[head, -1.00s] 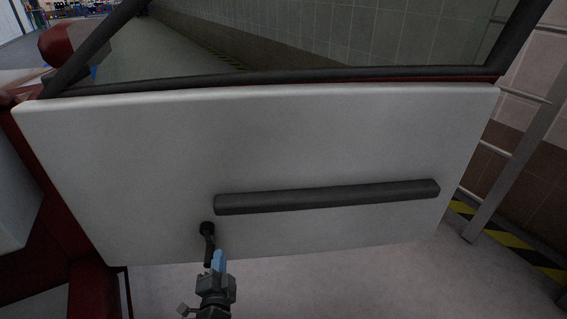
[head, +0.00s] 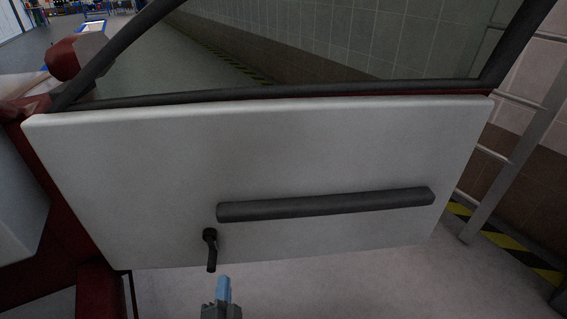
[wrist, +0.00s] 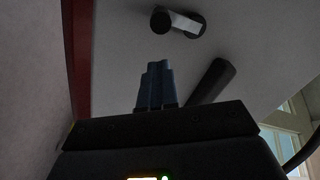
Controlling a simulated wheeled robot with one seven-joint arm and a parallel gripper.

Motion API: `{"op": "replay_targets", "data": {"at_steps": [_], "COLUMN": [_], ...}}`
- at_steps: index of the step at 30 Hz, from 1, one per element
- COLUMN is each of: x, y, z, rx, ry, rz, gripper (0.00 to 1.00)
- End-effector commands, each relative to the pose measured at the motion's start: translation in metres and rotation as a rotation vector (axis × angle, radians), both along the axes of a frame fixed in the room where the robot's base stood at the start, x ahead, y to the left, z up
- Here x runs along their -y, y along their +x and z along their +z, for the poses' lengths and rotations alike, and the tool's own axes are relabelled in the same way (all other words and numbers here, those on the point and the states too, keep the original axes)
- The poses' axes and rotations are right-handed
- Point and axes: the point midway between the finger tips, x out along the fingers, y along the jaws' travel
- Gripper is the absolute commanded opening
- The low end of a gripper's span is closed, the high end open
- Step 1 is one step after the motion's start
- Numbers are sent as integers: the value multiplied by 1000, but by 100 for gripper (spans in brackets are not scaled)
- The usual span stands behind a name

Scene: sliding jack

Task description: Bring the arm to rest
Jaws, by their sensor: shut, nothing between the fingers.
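My gripper (head: 224,286) is at the bottom of the head view, its blue fingers together and empty. It is just below and right of a black window crank (head: 210,248) on a pale door panel (head: 330,140), with a gap between them. In the wrist view the fingers (wrist: 155,84) point up the picture. The crank (wrist: 176,21) shows beyond their tips, apart from them. Most of my arm is outside the head view.
A dark armrest bar (head: 325,205) juts from the panel right of the crank. The window frame (head: 290,90) runs above the panel. A grey rail (head: 515,150) and a yellow-black floor stripe (head: 510,245) are at right. Bare floor (head: 330,285) lies below the door.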

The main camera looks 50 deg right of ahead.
Motion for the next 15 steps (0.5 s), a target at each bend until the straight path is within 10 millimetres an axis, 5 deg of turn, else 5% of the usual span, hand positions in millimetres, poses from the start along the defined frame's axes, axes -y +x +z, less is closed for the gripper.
{"op": "replay_targets", "data": {"at_steps": [15], "x": [-14], "y": [-16], "z": [0], "rx": [0], "ry": [0], "rz": [-1], "gripper": [0]}}
